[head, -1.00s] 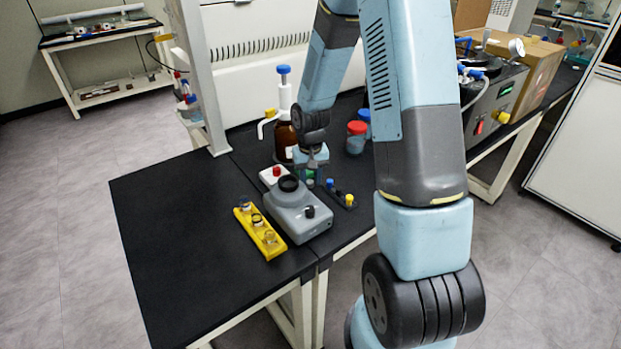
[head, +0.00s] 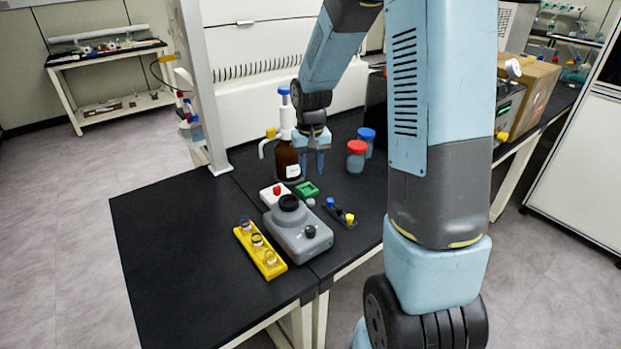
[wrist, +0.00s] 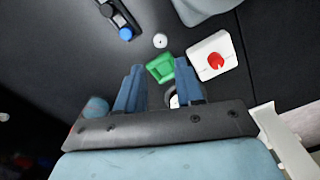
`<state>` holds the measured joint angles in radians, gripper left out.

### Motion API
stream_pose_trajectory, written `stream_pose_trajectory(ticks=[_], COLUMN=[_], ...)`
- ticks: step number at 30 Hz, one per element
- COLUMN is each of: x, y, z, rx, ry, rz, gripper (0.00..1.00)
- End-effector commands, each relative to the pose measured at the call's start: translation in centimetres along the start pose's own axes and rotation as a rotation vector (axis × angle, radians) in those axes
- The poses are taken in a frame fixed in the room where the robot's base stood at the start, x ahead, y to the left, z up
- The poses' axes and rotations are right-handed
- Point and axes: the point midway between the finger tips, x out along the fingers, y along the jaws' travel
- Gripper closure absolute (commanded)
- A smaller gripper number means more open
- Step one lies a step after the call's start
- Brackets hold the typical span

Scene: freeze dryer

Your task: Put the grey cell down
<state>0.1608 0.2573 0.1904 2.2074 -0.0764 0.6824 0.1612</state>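A small light grey round piece, which looks like the grey cell (head: 311,201), stands on the black bench just in front of a green square tray (head: 307,189). The wrist view shows its pale round top (wrist: 160,41) beside the green tray (wrist: 161,67); nothing touches it. My gripper (head: 309,174) is above and behind the tray, pointing down. In the wrist view its two blue fingers (wrist: 160,80) are apart with nothing held between them. A dark rack (head: 341,214) with blue and yellow caps lies to the right of the cell.
A grey device (head: 300,237) with a black top ring, a yellow vial rack (head: 259,250) and a white box with a red button (head: 275,195) stand close by. A brown bottle (head: 286,160) and red-capped jar (head: 356,157) flank my gripper. The bench's left part is clear.

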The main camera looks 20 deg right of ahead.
Motion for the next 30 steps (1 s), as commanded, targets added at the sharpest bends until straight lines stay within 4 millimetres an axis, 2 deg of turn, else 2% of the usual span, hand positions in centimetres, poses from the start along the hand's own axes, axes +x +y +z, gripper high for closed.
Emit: stream_pose_trajectory(ticks=[7, 11, 21, 30], x=[-2.3, -5.2, -13.2, -18.3], y=[0.1, 0.3, 0.8, 1.4], z=[0.6, 2.0, 7.8, 13.9], rx=[-0.005, -0.011, -0.028, -0.043], ry=[0.019, 0.062, 0.192, 0.306], rz=[0.005, 0.015, 0.032, 0.027], gripper=[0.63, 0.63, 0.63, 0.63])
